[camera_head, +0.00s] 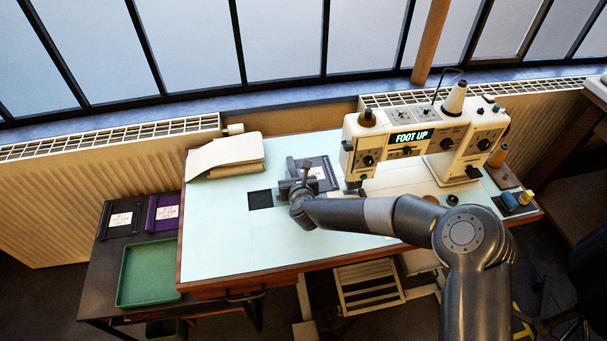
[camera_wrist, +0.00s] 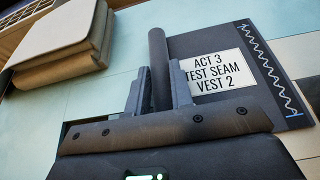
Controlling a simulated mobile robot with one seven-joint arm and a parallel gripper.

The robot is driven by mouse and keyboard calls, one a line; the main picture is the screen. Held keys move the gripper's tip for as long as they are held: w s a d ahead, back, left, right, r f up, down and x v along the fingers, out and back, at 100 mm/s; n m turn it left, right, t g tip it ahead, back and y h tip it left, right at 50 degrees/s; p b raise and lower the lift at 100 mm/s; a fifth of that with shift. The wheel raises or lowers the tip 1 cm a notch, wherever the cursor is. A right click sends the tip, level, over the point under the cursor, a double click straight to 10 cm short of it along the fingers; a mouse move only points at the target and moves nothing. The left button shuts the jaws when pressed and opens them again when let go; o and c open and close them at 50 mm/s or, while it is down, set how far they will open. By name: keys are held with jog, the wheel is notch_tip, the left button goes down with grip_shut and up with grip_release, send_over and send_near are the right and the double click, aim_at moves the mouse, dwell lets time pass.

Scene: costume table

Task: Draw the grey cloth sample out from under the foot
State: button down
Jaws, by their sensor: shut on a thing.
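The grey cloth sample (camera_head: 321,170) lies on the pale table top to the left of the sewing machine (camera_head: 398,145). In the wrist view the cloth (camera_wrist: 205,42) carries a white label reading "ACT 3 TEST SEAM VEST 2", a pale wavy seam near its right edge and a dark rod (camera_wrist: 157,55) along its left edge. My gripper (camera_head: 303,181) is shut on this rod; its fingers also show in the wrist view (camera_wrist: 158,88). The machine's display reads "FOOT UP". The cloth appears to be left of the foot (camera_head: 353,189); my gripper and arm hide part of the cloth.
A dark flat square (camera_head: 260,200) lies left of my gripper. A folded cream stack (camera_head: 224,156) sits at the back left. A lower side table holds a black sample (camera_head: 119,218), a purple sample (camera_head: 163,211) and a green tray (camera_head: 150,273). The table's front left is clear.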

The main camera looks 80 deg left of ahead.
jog(key=shift+s, duration=0.95)
jog(key=c, duration=1.2)
grip_release()
jog(key=v, duration=1)
jog(key=shift+d+r, duration=0.1)
jog(key=shift+d, duration=0.3)
